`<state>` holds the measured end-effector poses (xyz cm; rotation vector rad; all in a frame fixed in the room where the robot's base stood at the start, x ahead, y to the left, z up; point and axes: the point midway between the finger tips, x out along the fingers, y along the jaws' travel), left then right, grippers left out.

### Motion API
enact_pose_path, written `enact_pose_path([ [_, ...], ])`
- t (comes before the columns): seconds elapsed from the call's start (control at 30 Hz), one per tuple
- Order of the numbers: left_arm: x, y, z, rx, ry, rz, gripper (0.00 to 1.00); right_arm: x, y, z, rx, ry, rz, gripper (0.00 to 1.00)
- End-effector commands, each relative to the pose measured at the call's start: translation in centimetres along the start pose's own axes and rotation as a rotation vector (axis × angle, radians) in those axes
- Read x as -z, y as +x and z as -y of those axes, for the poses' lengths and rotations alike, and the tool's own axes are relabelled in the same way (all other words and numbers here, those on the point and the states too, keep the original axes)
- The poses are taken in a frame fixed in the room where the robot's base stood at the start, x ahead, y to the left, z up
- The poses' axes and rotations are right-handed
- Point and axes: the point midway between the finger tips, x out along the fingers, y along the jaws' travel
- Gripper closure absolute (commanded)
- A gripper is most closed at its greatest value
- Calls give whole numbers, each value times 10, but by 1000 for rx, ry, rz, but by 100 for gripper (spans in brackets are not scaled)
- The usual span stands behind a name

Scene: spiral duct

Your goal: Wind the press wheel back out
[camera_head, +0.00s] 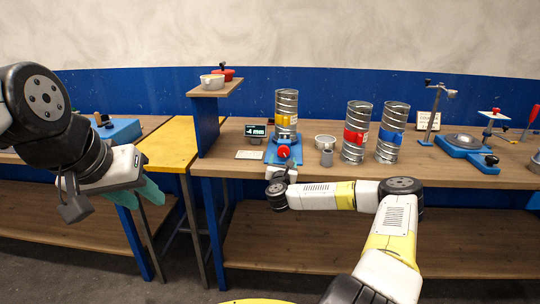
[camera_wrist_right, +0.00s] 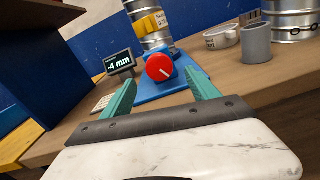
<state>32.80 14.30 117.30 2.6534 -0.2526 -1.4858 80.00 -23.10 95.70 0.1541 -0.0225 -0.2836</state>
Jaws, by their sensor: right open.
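The press wheel (camera_head: 284,152) is a red knob on the front of a blue press base (camera_head: 290,143). In the right wrist view the wheel (camera_wrist_right: 159,67) has a white line on its face, slanting down to the right. A metal duct can with a yellow part (camera_head: 286,114) stands behind it. A small display (camera_wrist_right: 120,62) reads about "-4 mm". My right gripper (camera_wrist_right: 158,95) is open and empty; its teal fingers stand either side of the wheel in view, apart from it and short of it. My left gripper (camera_head: 142,193) hangs at the far left, away from the press; its finger gap is unclear.
A white bowl (camera_head: 325,142) and a grey cup (camera_head: 326,157) stand right of the press, with a red-marked can (camera_head: 356,132) and a blue-marked can (camera_head: 391,133) beyond. A raised shelf (camera_head: 214,89) stands left. A flat card (camera_head: 249,155) lies beside the press.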

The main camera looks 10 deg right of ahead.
Motion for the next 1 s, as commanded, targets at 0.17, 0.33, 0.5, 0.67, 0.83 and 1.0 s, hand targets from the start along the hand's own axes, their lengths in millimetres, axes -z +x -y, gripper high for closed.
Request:
enact_pose_path([
  [0.17, 0, 0, 0, 0, 0, 0, 64, -1, 24, 0, 1, -2, 2, 30],
  [0.33, 0, 0, 0, 0, 0, 0, 64, 0, 52, -1, -1, -4, 1, 30],
  [0.5, 0, 0, 0, 0, 0, 0, 64, 0, 69, -1, -2, -3, 0, 30],
  [0.67, 0, 0, 0, 0, 0, 0, 64, 0, 74, -2, -4, -4, -1, 30],
  [0.83, 0, 0, 0, 0, 0, 0, 64, 0, 74, -2, -4, -4, -1, 30],
  [1.0, 0, 0, 0, 0, 0, 0, 64, 0, 74, -2, -4, -4, -1, 62],
])
